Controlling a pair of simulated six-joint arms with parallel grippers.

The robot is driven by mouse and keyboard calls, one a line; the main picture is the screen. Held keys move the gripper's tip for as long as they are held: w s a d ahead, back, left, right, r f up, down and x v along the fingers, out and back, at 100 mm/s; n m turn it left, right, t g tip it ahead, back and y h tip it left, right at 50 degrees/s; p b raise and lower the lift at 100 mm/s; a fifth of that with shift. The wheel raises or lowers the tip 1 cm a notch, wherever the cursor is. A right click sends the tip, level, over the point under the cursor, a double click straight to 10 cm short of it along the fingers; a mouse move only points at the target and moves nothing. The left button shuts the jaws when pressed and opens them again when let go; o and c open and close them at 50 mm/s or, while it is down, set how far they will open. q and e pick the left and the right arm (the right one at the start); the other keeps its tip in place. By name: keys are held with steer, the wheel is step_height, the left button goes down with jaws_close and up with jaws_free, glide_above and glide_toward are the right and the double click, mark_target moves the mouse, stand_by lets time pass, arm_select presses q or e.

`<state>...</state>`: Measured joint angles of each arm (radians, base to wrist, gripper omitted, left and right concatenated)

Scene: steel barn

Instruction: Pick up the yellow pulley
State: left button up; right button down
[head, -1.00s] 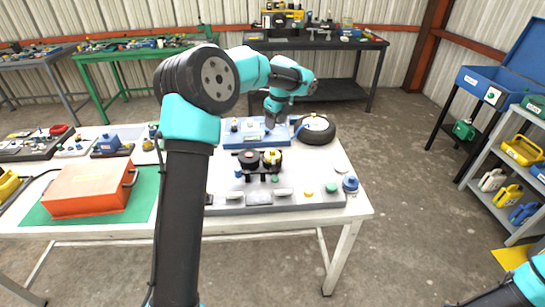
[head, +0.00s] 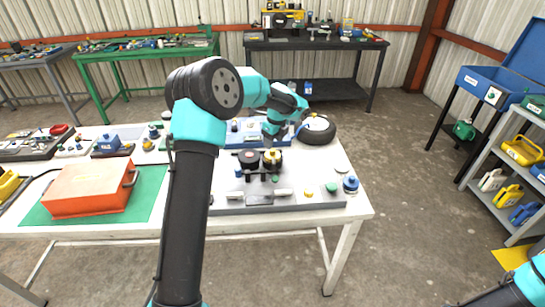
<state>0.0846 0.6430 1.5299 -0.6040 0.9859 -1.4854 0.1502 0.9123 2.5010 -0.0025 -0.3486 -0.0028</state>
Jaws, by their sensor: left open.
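The yellow pulley (head: 272,159) stands on the grey board on the white table in the head view, just right of a black pulley-like part with a red centre (head: 249,158). My left gripper (head: 269,143) is open, pointing down just above and behind the yellow pulley. Its fingertips are small and dark here, and I cannot tell whether they touch the pulley. Of my right arm only a part shows at the lower right corner; its gripper is out of view.
A blue tray (head: 233,138) lies behind the board, with a black tyre-like ring (head: 316,131) on its right. Small knobs and a blue part (head: 350,184) stand on the board's right. An orange box (head: 92,188) sits on a green mat at left.

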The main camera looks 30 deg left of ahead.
mark_target(273, 150)
arm_select(q)
steer(key=f, duration=0.5)
steer(key=shift+w+a, duration=0.1)
steer(key=shift+a, duration=0.1)
jaws_close()
stand_by(0.6)
